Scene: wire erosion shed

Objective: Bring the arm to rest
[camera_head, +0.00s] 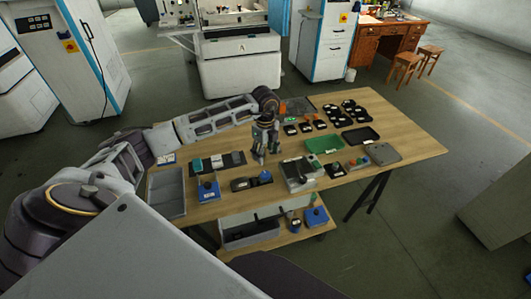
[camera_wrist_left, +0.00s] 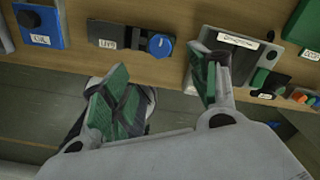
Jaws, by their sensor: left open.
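My left arm (camera_head: 210,122) reaches in from the left over the wooden table (camera_head: 400,140). Its left gripper (camera_head: 265,155) points down above the middle of the table. In the left wrist view the left gripper (camera_wrist_left: 160,92) has its two green-padded fingers spread apart, with nothing between them. A black holder with a round blue knob (camera_wrist_left: 160,45) lies beyond the fingertips, near the table's front edge. My right gripper does not show in either view.
A grey tray (camera_head: 166,192), a blue block (camera_head: 207,188), a grey box (camera_head: 298,172), a green tray (camera_head: 324,143) and several black parts (camera_head: 350,112) crowd the table. The table's right end is bare.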

